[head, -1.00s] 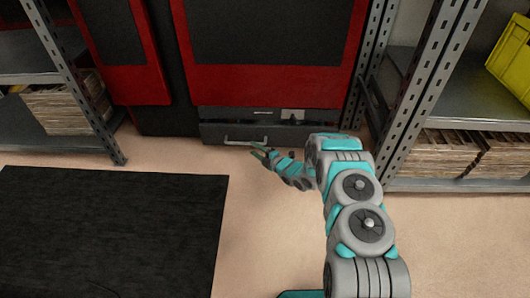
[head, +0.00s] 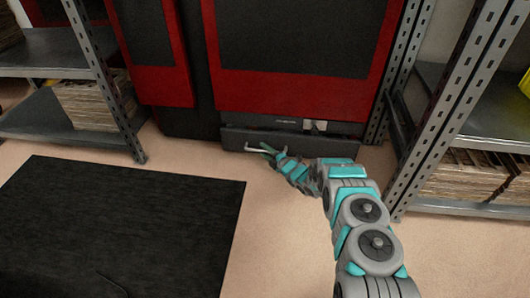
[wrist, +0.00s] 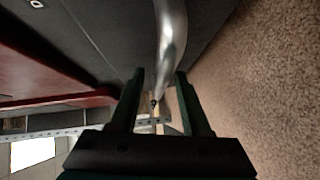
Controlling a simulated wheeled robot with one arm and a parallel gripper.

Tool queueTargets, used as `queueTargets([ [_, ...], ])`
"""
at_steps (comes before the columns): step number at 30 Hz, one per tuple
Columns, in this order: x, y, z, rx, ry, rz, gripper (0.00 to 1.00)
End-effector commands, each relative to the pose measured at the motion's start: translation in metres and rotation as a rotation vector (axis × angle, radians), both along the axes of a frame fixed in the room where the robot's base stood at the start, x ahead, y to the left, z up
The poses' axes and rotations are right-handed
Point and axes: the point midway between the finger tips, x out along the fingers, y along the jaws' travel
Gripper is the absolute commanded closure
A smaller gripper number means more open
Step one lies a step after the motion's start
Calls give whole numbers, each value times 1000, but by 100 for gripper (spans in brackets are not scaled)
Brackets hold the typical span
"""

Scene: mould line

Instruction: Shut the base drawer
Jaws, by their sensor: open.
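The base drawer (head: 310,146) is a dark grey drawer low under the red and black machine. Its front stands out a little from the machine, with a narrow gap along its top where small light items show. Its pale bar handle (head: 254,150) is on the left part of the front. My gripper (head: 266,150) is open at the handle's right end. In the wrist view, the metal handle (wrist: 172,35) runs between and beyond the fingertips of my gripper (wrist: 160,73). I cannot tell whether the fingers touch it.
The red machine (head: 300,92) rises above the drawer. A metal shelf rack (head: 450,110) stands close on the right, another (head: 95,85) on the left. A black mat (head: 110,225) lies on the floor at left. Bare floor (head: 270,215) lies between mat and arm.

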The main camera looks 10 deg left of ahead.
Motion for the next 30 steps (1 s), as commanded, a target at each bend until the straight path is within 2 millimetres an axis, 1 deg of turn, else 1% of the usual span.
queueTargets([
  [6,0,0,0,-1,1,-1,53],
  [18,0,0,0,0,1,-1,98],
  [19,0,0,0,0,1,-1,100],
  [30,0,-1,-1,-1,2,-1,100],
])
